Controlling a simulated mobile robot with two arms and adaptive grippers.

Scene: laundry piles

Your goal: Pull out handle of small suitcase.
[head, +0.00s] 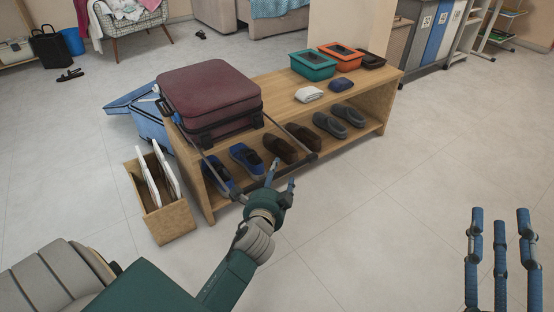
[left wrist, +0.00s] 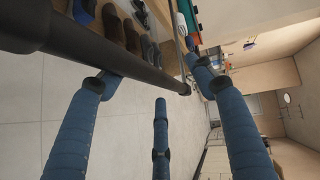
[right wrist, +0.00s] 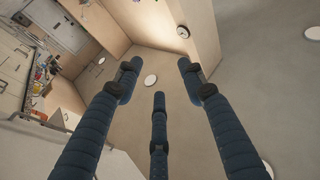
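The small suitcase (head: 211,92) is maroon with dark trim and lies flat on top of the wooden bench. Its handle (head: 298,166) is extended: two rods run from the suitcase toward me to a dark crossbar in front of the bench. The bar also crosses the upper left wrist view (left wrist: 120,62). My left gripper (head: 281,176) is at the crossbar, with its fingers spread. The bar passes in front of one finger in the left wrist view; I cannot tell whether they touch. My right gripper (head: 500,218) is open and empty at the lower right, far from the suitcase.
The wooden bench (head: 385,92) holds shoes on its lower shelf, and boxes (head: 314,66) on top. A wooden holder (head: 172,222) with white items and a blue bin (head: 150,126) stand left of it. The floor at the right is clear.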

